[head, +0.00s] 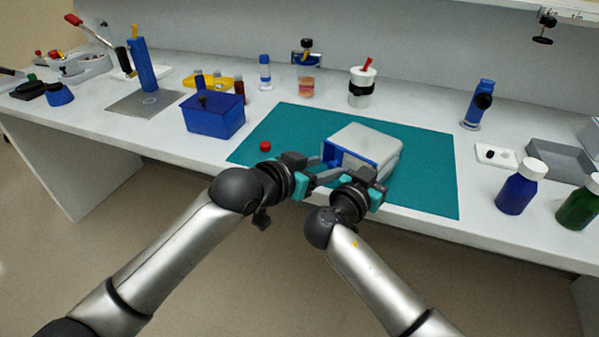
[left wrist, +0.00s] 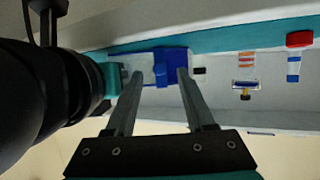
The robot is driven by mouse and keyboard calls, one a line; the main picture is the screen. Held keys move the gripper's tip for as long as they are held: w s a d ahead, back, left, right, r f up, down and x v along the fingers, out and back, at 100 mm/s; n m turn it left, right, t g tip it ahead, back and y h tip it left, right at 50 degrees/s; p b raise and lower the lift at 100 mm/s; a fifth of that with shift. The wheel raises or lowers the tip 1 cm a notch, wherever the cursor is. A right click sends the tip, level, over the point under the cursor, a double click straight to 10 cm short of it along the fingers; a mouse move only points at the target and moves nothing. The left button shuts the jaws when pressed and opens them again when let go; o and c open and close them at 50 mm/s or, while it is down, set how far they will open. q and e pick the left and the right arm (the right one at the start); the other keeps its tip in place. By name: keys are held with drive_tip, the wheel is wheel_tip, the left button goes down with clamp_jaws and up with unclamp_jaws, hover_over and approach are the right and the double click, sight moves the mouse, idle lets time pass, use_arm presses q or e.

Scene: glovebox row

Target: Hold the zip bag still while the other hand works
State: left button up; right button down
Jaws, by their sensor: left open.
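The zip bag seems to be the pale, box-shaped thing with a blue edge (head: 368,141) on the teal mat (head: 285,122). My left gripper (head: 322,176) is open at the bag's front left corner. In the left wrist view its two fingers (left wrist: 160,74) stand apart, with blue material (left wrist: 170,62) showing between and beyond them. I cannot tell whether they touch it. My right gripper (head: 368,174) is at the bag's front blue edge, close beside the left one. Its fingers are too small and covered to read.
A red cap (head: 265,146) lies on the mat left of the bag. A blue box (head: 213,117) stands further left. A blue bottle (head: 522,187) and a green bottle (head: 580,205) stand at the right, by a grey tray (head: 560,158). The mat's right part is clear.

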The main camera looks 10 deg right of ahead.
use_arm(q)
drive_tip(key=v, duration=1)
drive_tip(key=shift+s+a+r, duration=0.15)
drive_tip(key=shift+s+a, duration=0.1)
